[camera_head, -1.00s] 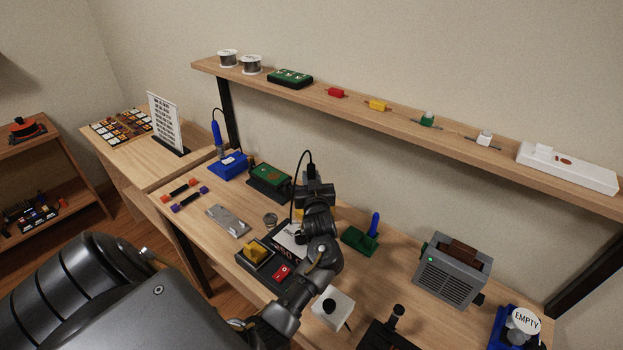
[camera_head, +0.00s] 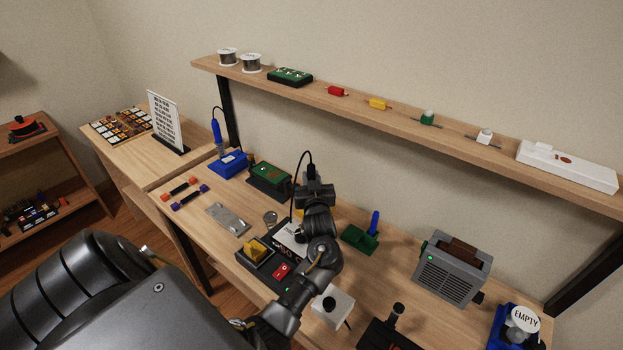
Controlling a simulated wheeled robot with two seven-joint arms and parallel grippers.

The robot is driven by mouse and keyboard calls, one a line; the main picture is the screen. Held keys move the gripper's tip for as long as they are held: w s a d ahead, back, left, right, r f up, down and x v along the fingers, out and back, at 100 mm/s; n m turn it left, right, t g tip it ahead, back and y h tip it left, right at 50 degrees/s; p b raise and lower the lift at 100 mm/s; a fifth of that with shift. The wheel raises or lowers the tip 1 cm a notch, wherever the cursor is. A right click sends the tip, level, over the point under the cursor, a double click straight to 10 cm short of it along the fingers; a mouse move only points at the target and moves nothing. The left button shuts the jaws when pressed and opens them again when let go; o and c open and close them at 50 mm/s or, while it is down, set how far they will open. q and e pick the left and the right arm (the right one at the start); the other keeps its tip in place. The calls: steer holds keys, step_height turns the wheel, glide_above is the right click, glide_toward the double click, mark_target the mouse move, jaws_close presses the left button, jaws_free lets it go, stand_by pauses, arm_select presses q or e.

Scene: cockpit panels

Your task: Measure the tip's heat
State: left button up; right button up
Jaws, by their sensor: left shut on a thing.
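My left gripper (camera_head: 314,192) is above the middle of the bench, behind the black station. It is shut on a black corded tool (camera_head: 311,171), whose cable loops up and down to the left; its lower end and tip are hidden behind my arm. The black station (camera_head: 258,277) has a yellow part, a red switch and a display partly covered by my wrist. A white card (camera_head: 291,236) stands by it. A blue soldering iron (camera_head: 216,132) stands upright in a blue stand (camera_head: 229,164). My right gripper is out of view.
A green holder with a blue-handled tool (camera_head: 375,223), a grey vented box (camera_head: 452,270) and a white box (camera_head: 332,307) stand right of my arm. A metal plate (camera_head: 228,219) lies left. The shelf (camera_head: 395,123) runs above the bench behind my gripper.

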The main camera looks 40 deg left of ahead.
mark_target(311, 166)
arm_select(q)
steer(key=shift+f, duration=0.4)
stand_by(1.4)
stand_by(0.5)
stand_by(0.5)
step_height(311, 166, up, 7)
steer(key=p, duration=0.7)
